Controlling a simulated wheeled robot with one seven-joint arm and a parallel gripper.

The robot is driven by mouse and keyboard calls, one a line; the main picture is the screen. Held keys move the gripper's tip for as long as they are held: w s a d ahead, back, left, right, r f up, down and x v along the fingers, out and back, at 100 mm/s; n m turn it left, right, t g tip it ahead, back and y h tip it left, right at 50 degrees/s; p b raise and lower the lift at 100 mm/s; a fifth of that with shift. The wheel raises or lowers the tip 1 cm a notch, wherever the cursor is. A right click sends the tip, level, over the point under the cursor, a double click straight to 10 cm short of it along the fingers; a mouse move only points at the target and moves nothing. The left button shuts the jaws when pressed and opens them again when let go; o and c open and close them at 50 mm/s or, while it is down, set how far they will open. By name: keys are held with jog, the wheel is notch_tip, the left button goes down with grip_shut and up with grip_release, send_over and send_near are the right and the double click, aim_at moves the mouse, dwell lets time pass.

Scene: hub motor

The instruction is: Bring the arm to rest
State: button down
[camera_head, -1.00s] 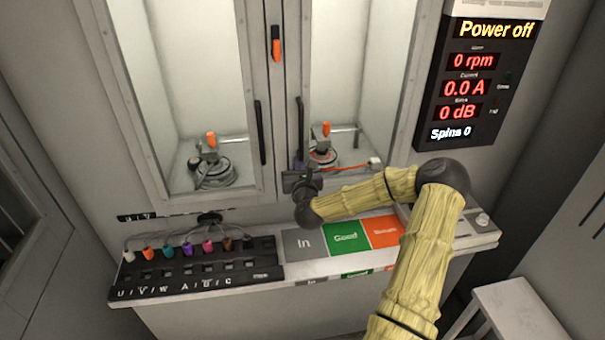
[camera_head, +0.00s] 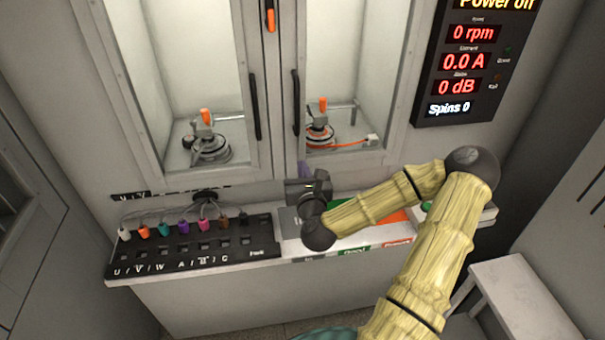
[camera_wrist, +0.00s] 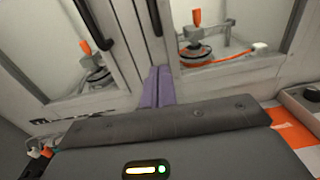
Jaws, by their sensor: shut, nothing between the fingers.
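My arm (camera_head: 375,215) reaches in from the lower right in the head view, bent at a dark elbow joint. My gripper (camera_head: 304,170) is at its far end, in front of the cabinet's centre post and above the shelf's grey "In" area. Its purple fingers (camera_wrist: 159,87) show in the wrist view, shut together with nothing between them. They point toward the cabinet doors and look apart from them, though the exact gap is hard to tell. My gripper's dark housing fills the lower part of the wrist view.
The cabinet's two glass doors (camera_head: 252,105) look closed, with a hub motor (camera_head: 210,147) behind the left and another (camera_head: 320,135) behind the right. A black connector panel (camera_head: 195,245) with coloured plugs sits left on the shelf. A display (camera_head: 465,60) reads 0 rpm. A stool (camera_head: 510,280) stands lower right.

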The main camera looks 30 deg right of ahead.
jog(key=shift+s+a, duration=0.1)
jog(key=shift+s, duration=0.05)
jog(key=s+a+f+n+g+y+p, duration=0.15)
jog(key=a+f+n+g+y, duration=0.25)
jog(key=a+n, duration=0.55)
jog(key=s+a+f+n+g+y, duration=0.2)
jog(key=a+f+n+g+y, duration=0.3)
jog(key=n, duration=0.8)
jog(key=s+r+n+g+h+p, duration=0.1)
jog(key=s+r+n+g+h, duration=0.1)
jog(key=s+r+n, duration=0.3)
jog(key=s+r+n+g+h+p, duration=0.1)
jog(key=s+r+n+g, duration=0.2)
jog(key=s+n, duration=0.6)
notch_tip(320, 180, up, 2)
jog(key=n, duration=0.3)
jog(key=shift+s+d+g+h, duration=0.25)
jog(key=shift+s+g+h, duration=0.05)
jog(key=shift+s+h, duration=0.1)
